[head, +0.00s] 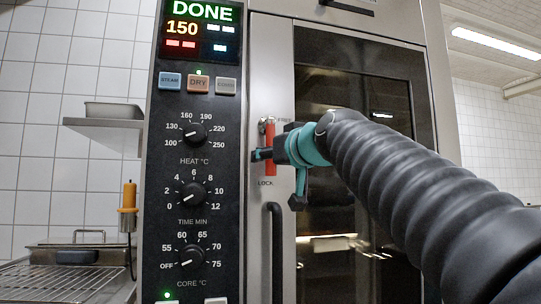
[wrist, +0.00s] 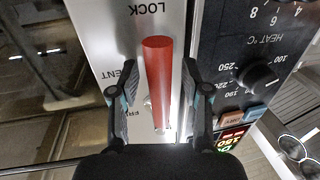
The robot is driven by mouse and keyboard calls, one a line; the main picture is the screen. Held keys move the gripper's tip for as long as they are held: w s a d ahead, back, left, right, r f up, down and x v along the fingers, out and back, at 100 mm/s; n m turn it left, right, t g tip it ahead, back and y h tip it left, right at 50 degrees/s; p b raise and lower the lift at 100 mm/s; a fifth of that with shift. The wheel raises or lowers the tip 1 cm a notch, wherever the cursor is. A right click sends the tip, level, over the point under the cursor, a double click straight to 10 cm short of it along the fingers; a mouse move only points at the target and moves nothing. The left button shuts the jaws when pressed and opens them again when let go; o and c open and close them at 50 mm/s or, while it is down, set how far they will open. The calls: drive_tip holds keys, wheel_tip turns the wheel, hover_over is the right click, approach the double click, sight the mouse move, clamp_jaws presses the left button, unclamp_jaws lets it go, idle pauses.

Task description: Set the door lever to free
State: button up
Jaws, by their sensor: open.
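The red door lever (head: 270,160) is on the oven's steel door frame, beside the control panel. It points down, its free end at the LOCK label; the FREE label is at its upper end. My gripper (head: 277,152) is at the lever and covers part of it in the head view. In the wrist view, which is upside down, the lever (wrist: 157,85) lies between the two open fingers of my gripper (wrist: 158,72). Gaps show on both sides, so neither finger appears to touch it. A VENT label is partly hidden behind the left finger.
The control panel (head: 195,150) with knobs and lit buttons is left of the lever; its display reads DONE and 150. A dark vertical door handle (head: 273,250) is below the lever. The glass oven door (head: 315,90) is behind my arm. A wire rack (head: 60,280) stands at lower left.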

drive_tip(key=shift+c, duration=0.2)
clamp_jaws()
